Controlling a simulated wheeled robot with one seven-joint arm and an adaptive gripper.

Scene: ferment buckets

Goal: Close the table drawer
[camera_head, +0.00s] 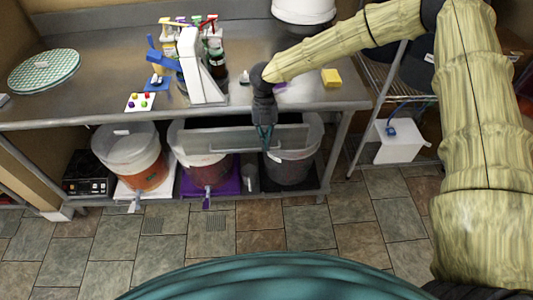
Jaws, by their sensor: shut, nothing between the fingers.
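The table drawer (225,142) is a grey metal drawer under the front edge of the steel table (120,110). Its front panel sits below the table edge, with a strip of the drawer's inside showing behind it, so it looks partly pulled out. My gripper (265,140) points down at the right part of the drawer and covers some of it. Its fingers are together and hold nothing. I cannot tell whether they touch the drawer front.
Under the table stand an orange-filled bucket (130,150), a red-filled bucket (205,168) and a dark bucket (290,165). A white dispenser (200,70) and bottles stand on top, with a yellow sponge (331,78) at the right. The tiled floor (210,242) in front is clear.

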